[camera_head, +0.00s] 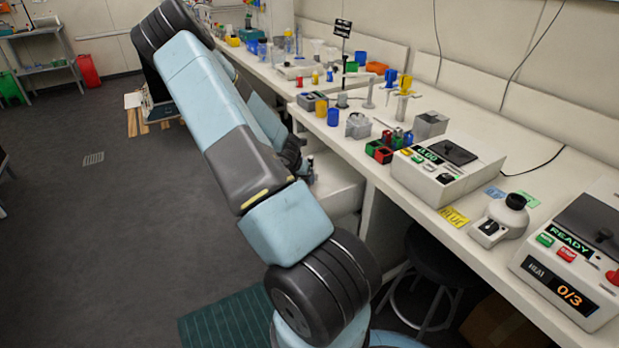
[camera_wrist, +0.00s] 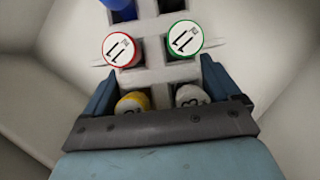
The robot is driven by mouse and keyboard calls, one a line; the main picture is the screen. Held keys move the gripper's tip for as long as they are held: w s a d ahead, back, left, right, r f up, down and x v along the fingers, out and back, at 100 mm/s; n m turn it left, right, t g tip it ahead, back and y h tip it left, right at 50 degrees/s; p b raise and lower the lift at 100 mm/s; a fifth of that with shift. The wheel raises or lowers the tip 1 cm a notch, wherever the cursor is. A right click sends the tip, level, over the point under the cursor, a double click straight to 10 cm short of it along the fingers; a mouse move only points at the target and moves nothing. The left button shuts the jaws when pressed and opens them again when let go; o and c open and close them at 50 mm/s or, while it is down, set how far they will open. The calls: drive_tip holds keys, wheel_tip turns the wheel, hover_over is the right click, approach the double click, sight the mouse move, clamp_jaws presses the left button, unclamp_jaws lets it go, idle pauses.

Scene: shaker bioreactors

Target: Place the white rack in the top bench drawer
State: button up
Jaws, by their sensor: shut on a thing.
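The white rack (camera_wrist: 153,52) fills the middle of the wrist view. It holds several capped tubes: red and green caps marked 11, a yellow cap, a pale cap and a blue one at the top edge. My gripper (camera_wrist: 160,88) is shut on the rack, with one blue finger on each side. Pale walls surround the rack in the wrist view; I cannot tell whether it touches the floor below. In the head view, an open white bench drawer (camera_head: 338,188) sticks out under the bench, and my gripper (camera_head: 306,165) is at it, partly hidden by my arm.
The bench (camera_head: 405,205) above holds a device reading 0:00 (camera_head: 447,168), a device reading READY (camera_head: 580,255), coloured blocks and labware. A dark stool (camera_head: 440,262) stands under the bench. Open floor (camera_head: 90,210) lies to the left.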

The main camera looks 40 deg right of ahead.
drive_tip(key=shift+s+d, duration=0.2)
drive_tip(key=shift+d, duration=0.65)
drive_tip(key=shift+s+d, duration=0.25)
drive_tip(key=shift+d, duration=0.6)
drive_tip(key=shift+s+d, duration=0.2)
drive_tip(key=shift+d, duration=0.65)
drive_tip(key=shift+d+f, duration=0.15)
drive_tip(key=shift+f, duration=0.45)
drive_tip(key=shift+f, duration=0.6)
drive_tip(key=o, duration=1)
drive_tip(key=shift+o, duration=0.2)
